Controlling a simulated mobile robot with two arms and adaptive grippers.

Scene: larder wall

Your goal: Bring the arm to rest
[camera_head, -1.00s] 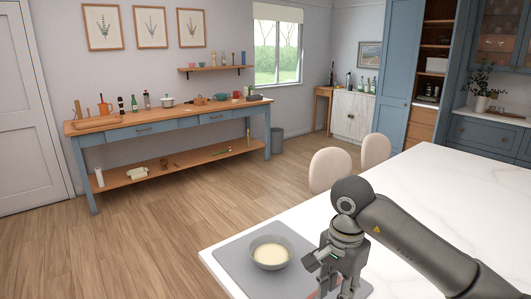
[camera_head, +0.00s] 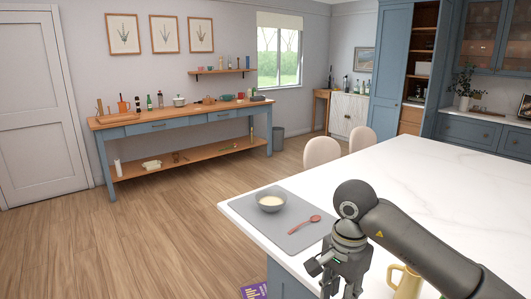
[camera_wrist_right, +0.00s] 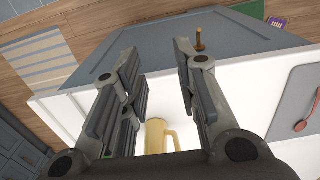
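My right arm comes in from the right in the head view, with its gripper (camera_head: 340,282) pointing down beside the near edge of the white counter (camera_head: 420,180). In the right wrist view the gripper (camera_wrist_right: 156,65) has its two fingers spread apart with nothing between them. My left gripper is in neither view. A grey mat (camera_head: 250,215) lies on the counter corner, apart from the gripper. On it are a grey bowl (camera_head: 270,207) with pale contents and a reddish spoon (camera_head: 305,226). A yellow jug (camera_head: 405,283) stands near the gripper, partly hidden by my arm.
A purple book (camera_head: 254,291) lies low beside the counter. Two pale chairs (camera_head: 321,151) stand at its far side. A blue sideboard with a wooden top (camera_head: 200,112) runs along the back wall. The wooden floor between is clear, and so is the counter's far part.

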